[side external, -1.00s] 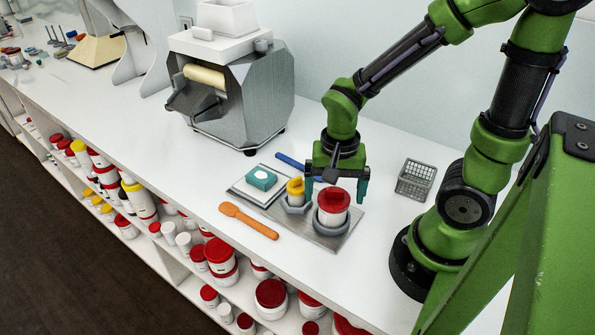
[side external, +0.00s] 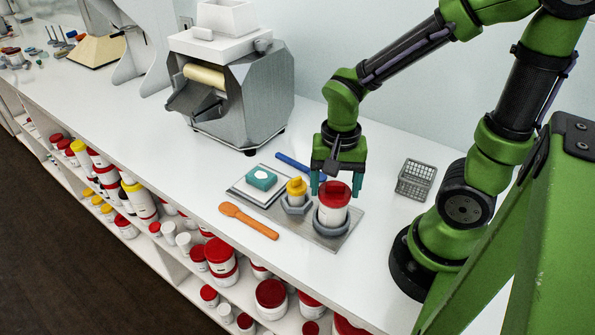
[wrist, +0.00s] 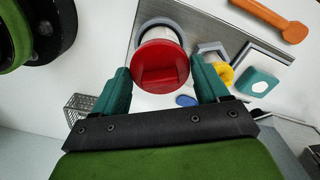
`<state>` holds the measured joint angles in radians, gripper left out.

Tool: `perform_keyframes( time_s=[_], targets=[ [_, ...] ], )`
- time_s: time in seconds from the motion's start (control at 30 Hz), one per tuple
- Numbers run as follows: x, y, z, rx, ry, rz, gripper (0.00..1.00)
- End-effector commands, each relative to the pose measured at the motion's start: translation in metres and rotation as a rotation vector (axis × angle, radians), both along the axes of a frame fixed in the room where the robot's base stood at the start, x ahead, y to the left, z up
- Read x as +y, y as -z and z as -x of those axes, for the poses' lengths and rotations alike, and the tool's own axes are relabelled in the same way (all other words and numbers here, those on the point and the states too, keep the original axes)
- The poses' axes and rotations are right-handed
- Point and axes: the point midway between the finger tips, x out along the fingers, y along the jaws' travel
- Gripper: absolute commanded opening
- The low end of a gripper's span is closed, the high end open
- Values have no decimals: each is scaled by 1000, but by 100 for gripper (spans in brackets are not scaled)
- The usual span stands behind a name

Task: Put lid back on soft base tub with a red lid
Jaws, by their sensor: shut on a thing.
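The soft base tub (side external: 331,216) is white and stands upright in a grey ring holder on the steel tray. Its red lid (side external: 335,190) is at the tub's mouth; I cannot tell whether it is fully seated. My gripper (side external: 337,186) points down over the tub, shut on the red lid with a teal finger on either side. In the wrist view, the lid (wrist: 161,68) shows a raised grip on top between my fingers (wrist: 163,85). The tub (wrist: 166,30) is mostly hidden behind it there.
A smaller yellow-capped bottle (side external: 296,190) stands in its own holder beside the tub. A teal block (side external: 261,179) lies on a white plate. An orange spatula (side external: 248,221), a blue tool (side external: 296,165) and a wire basket (side external: 415,179) lie around the tray (side external: 330,240). The mill (side external: 230,90) stands behind.

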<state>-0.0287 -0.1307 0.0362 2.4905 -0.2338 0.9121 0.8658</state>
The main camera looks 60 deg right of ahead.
Motion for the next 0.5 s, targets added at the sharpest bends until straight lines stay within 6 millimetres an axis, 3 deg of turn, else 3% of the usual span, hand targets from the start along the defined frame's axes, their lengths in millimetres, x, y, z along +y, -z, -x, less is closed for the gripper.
perform_keyframes(
  time_s=[0.33, 0.4, 0.5],
  targets=[
    [0, -66, -1, -7, 1, 0, 42],
    [0, -71, 0, -2, -1, 0, 42],
    [0, -62, 0, 4, -1, 0, 42]
  ],
)
